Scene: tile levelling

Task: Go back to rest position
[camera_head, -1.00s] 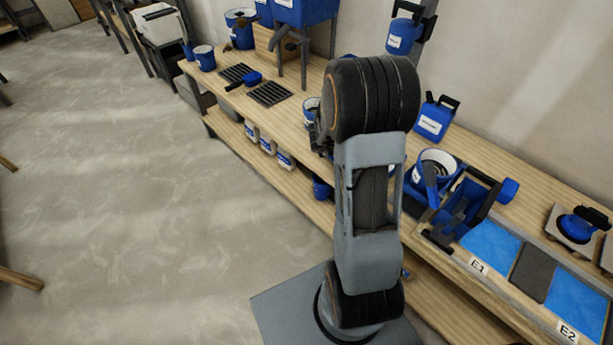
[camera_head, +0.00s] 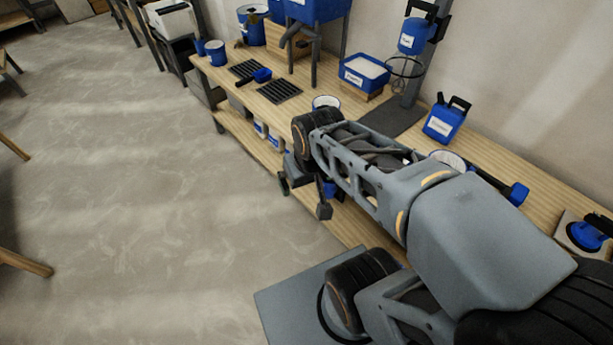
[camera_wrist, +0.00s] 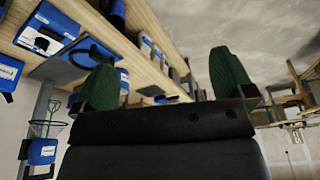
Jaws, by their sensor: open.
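My gripper (camera_head: 304,196) is at the end of my folded arm, in front of the workbench's (camera_head: 222,78) front edge in the head view. In the wrist view my gripper (camera_wrist: 165,88) shows two dark green finger pads set wide apart. It is open, with nothing between the pads. My arm crosses the right half of the head view and hides part of the bench.
On the bench are a blue tub (camera_head: 364,74), a blue jug (camera_head: 444,120), dark grates (camera_head: 278,91) and a suction cup tool (camera_head: 586,236). A blue mixer (camera_head: 416,36) stands behind. The floor (camera_head: 130,190) at left is clear.

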